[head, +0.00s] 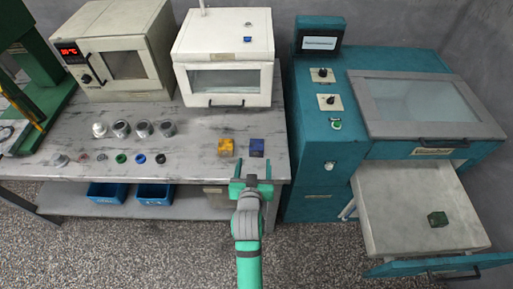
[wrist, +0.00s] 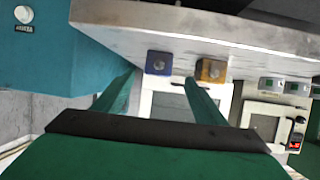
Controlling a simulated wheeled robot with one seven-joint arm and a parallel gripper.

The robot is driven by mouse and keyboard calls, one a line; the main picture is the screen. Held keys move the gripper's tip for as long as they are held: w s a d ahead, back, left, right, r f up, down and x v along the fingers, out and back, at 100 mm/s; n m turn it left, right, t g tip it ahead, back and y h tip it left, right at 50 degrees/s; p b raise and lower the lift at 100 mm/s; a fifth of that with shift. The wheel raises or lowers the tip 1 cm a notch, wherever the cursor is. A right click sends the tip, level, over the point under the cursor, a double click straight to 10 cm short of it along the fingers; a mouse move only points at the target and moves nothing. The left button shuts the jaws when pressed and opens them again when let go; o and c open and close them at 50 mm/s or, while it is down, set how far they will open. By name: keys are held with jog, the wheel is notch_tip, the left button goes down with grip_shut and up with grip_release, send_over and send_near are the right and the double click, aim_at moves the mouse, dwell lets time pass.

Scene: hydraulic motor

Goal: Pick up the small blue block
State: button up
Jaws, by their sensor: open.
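The small blue block (head: 257,147) sits on the marble-topped table near its front right corner. It also shows in the wrist view (wrist: 158,64), between the two fingers. My gripper (head: 253,168) is open and empty at the table's front edge, just in front of the blue block, with its fingers pointing towards it. In the wrist view the gripper (wrist: 159,80) has its fingers spread wide, and no contact with the block is visible. A yellow block (head: 226,147) stands just left of the blue one in the head view.
Metal cylinders (head: 143,129) and several small rings (head: 121,158) lie on the table (head: 190,167) to the left. A white machine (head: 226,85) stands behind the blocks. A teal cabinet (head: 313,152) stands close on the right, with a dark green block (head: 437,219) on its tray (head: 395,215).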

aim_at(256, 151)
jog(key=shift+w, duration=0.45)
jog(key=shift+x, duration=5.1)
jog(key=shift+d, duration=0.1)
jog(key=shift+r, duration=0.1)
jog(key=c, duration=1.5)
